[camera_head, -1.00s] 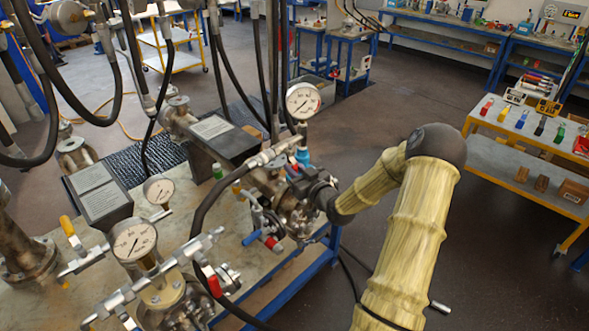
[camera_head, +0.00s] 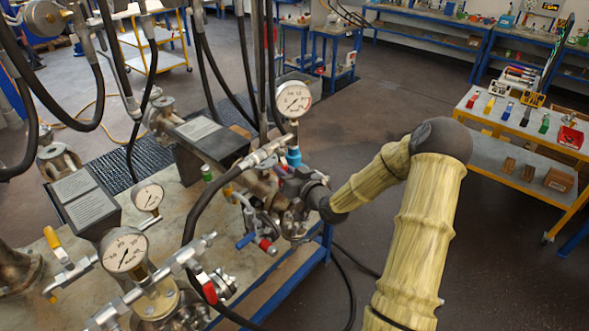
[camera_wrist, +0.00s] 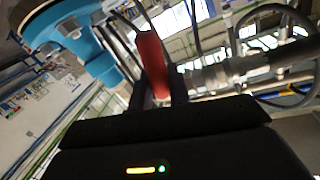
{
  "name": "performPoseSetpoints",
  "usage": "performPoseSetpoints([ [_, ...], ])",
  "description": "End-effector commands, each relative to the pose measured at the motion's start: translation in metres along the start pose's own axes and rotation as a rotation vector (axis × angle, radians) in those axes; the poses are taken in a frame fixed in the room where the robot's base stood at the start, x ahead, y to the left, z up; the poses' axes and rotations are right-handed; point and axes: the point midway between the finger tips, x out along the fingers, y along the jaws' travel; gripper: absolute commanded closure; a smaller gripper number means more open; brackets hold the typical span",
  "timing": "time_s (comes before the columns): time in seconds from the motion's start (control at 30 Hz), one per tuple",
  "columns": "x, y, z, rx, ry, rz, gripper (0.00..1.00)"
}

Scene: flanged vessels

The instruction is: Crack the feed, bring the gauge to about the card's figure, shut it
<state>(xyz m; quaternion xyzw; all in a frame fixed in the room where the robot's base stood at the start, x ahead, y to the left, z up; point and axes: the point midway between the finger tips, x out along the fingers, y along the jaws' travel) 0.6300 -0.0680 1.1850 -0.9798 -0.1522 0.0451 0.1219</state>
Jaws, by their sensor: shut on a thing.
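My gripper (camera_wrist: 160,90) is shut on a red lever handle (camera_wrist: 152,60), which stands between its two dark fingers in the wrist view. A blue fitting (camera_wrist: 88,40) is close by on the left there. In the head view my gripper (camera_head: 290,183) is at the valve cluster on the near vessel, and my wrist hides much of the handle. A round white gauge (camera_head: 293,100) stands above it on a blue fitting (camera_head: 293,157). Its needle is too small to read surely. Printed cards lie on dark stands, one at left (camera_head: 88,195) and one behind (camera_head: 200,130); their text is unreadable.
Other gauges stand at left, a large one (camera_head: 125,250) and a small one (camera_head: 148,197), beside a red-handled valve (camera_head: 209,288). Black hoses (camera_head: 205,205) hang around the vessels. A bench with coloured items (camera_head: 530,124) stands at right. Floor between is clear.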

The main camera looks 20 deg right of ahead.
Motion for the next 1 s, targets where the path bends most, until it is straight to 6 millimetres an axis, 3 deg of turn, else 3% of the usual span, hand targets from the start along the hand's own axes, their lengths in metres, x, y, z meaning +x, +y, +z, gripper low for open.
performPoseSetpoints([
  [0.33,0.001,-0.003,-0.001,0.007,0.0,-0.004,1.0],
  [0.37,0.001,-0.003,-0.001,0.007,0.0,-0.004,0.78],
  [0.43,0.001,-0.003,0.0,0.007,0.0,-0.004,0.64],
  [0.47,0.001,-0.003,0.0,0.007,0.0,-0.004,0.62],
  [0.8,-0.002,-0.002,0.001,0.006,-0.001,-0.003,0.62],
  [1.0,-0.024,-0.001,0.003,0.005,-0.002,-0.001,0.62],
])
